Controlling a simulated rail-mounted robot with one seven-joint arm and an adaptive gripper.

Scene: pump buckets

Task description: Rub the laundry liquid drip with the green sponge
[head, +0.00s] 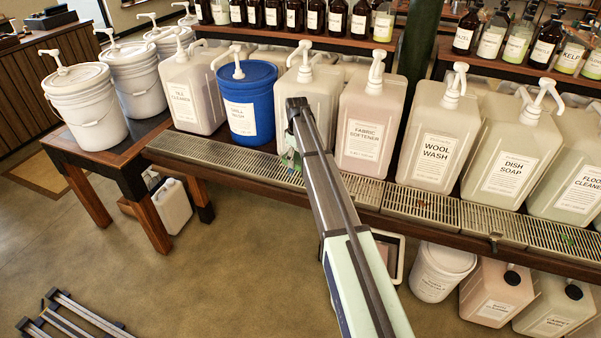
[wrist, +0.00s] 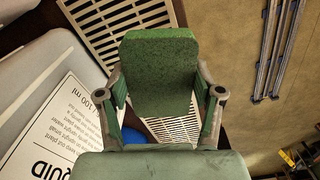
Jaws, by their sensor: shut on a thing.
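The green sponge (wrist: 160,70) is held between the fingers of my gripper (wrist: 163,95), in the middle of the wrist view. In the head view my arm hides most of the gripper and sponge, which are low in front of a pale jug (head: 328,88), close to the metal drip grate (head: 222,155). In the wrist view a label ending in "QUID" (wrist: 48,132) is at the left, and the grate (wrist: 105,22) runs behind the sponge. I cannot make out the laundry liquid drip; the sponge and arm cover that area.
A blue bucket (head: 250,97) stands left of the pale jug, and a fabric softener jug (head: 370,110) stands right of it. Several more jugs line the shelf. White buckets (head: 92,105) stand on a side table. The floor (head: 235,265) in front is mostly open.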

